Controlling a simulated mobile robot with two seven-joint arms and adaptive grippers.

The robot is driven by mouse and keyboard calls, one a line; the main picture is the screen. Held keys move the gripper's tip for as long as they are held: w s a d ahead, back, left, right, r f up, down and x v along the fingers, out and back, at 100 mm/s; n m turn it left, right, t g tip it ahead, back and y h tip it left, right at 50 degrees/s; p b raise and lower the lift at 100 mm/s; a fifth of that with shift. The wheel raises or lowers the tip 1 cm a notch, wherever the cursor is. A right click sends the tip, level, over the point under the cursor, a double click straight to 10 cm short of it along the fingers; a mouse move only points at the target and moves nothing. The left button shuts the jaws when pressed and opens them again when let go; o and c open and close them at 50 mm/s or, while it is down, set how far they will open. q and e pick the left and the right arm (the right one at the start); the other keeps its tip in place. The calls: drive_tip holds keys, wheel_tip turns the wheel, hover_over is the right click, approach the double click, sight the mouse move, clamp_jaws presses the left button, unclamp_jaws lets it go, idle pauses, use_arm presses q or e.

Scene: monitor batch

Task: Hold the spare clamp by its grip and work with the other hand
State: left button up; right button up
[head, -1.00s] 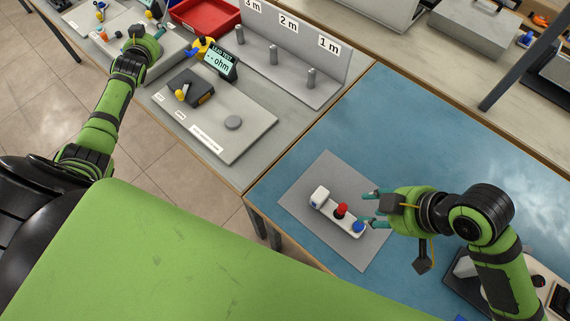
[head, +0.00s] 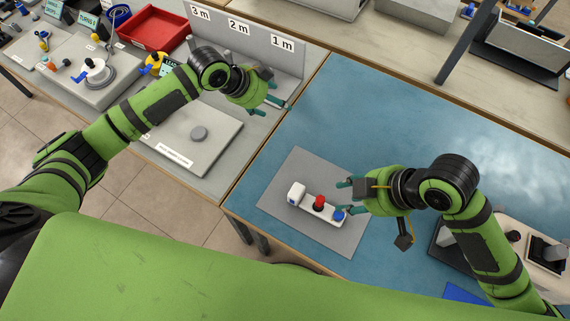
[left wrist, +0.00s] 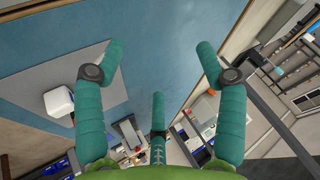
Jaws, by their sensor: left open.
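A white bar-shaped device (head: 307,203) with a red knob (head: 319,201) and a blue button (head: 338,215) lies on a grey mat (head: 285,180). Its white end block also shows in the left wrist view (left wrist: 58,102). My right gripper (head: 345,196) is open beside the blue-button end, its fingers apart. My left gripper (head: 280,94) is open and empty, above the edge between the grey bench and the blue bench; its spread fingers fill the left wrist view (left wrist: 160,75). A yellow and blue item (head: 153,64) is partly hidden by my left arm; I cannot tell whether it is the spare clamp.
An upright grey panel labelled 3 m, 2 m and 1 m (head: 240,30) stands behind my left gripper. A red tray (head: 152,28) is at the back left. A grey plate with a disc (head: 210,155) lies nearer. The blue bench top (head: 400,110) is mostly clear.

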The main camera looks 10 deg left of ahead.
use_arm(q)
drive_tip(key=s+d+f+m+g, duration=0.25)
drive_tip(key=s+d, duration=0.25)
drive_tip(key=s, duration=0.3)
drive_tip(key=m+g, duration=0.3)
drive_tip(key=g, duration=0.1)
hover_over(295, 190)
drive_tip(key=a, duration=0.2)
drive_tip(key=f, duration=0.2)
drive_tip(key=shift+y, duration=0.3)
drive_tip(key=shift+w+x, duration=0.2)
drive_tip(key=shift+x, duration=1.2)
drive_tip(key=shift+w+x, duration=0.15)
drive_tip(key=shift+x, duration=1.3)
drive_tip(key=shift+a+f, duration=0.1)
drive_tip(key=shift+c, duration=0.4)
drive_tip(key=c, duration=1.3)
use_arm(e)
drive_tip(key=shift+c, duration=0.3)
use_arm(q)
drive_tip(key=shift+o, duration=0.2)
